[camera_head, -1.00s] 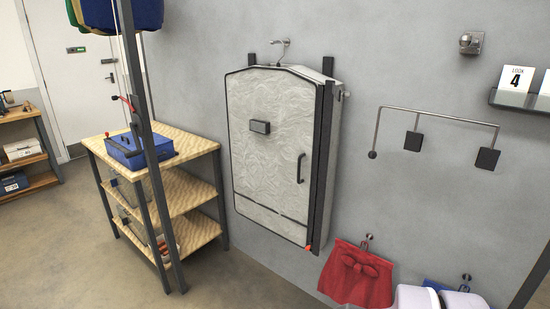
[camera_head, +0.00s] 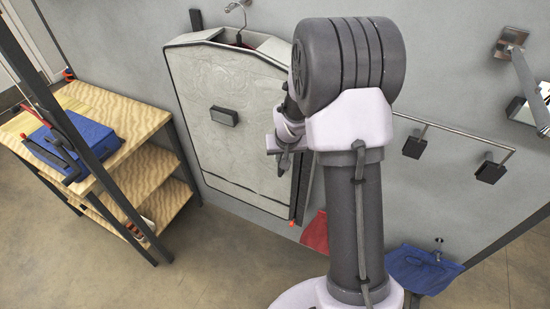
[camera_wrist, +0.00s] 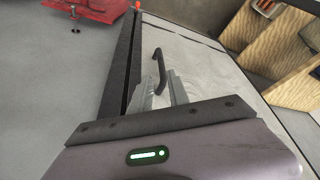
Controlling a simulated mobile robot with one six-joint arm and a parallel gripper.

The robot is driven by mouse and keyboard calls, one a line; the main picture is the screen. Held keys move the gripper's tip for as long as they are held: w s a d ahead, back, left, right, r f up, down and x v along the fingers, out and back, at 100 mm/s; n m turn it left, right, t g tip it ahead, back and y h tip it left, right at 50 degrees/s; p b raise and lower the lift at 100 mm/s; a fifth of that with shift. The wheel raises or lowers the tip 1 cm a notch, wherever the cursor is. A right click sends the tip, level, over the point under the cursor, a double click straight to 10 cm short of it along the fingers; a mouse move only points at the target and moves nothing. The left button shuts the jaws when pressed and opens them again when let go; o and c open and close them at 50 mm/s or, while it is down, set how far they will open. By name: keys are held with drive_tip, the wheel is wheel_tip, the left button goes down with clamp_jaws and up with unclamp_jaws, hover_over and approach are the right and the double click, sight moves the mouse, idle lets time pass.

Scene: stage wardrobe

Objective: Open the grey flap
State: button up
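In the wrist view the dark bar handle (camera_wrist: 159,68) stands out from the flap (camera_wrist: 205,62). My gripper (camera_wrist: 161,84) is at the handle, its two fingers apart on either side of the handle's near end. Contact cannot be made out.
A wooden shelf unit (camera_head: 143,172) with a blue box (camera_head: 88,147) stands left of the cabinet. A dark post (camera_head: 65,110) rises before it. Red cloth (camera_head: 315,230) and blue cloth (camera_head: 420,268) hang low at right. Wall bar (camera_head: 450,130) is beyond my arm.

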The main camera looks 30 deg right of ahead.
sight(279, 174)
drive_tip(key=b+x, duration=0.1)
drive_tip(key=x, duration=1)
drive_tip(key=shift+w+f, duration=0.15)
drive_tip(key=shift+w, duration=0.05)
clamp_jaws()
idle(0.9)
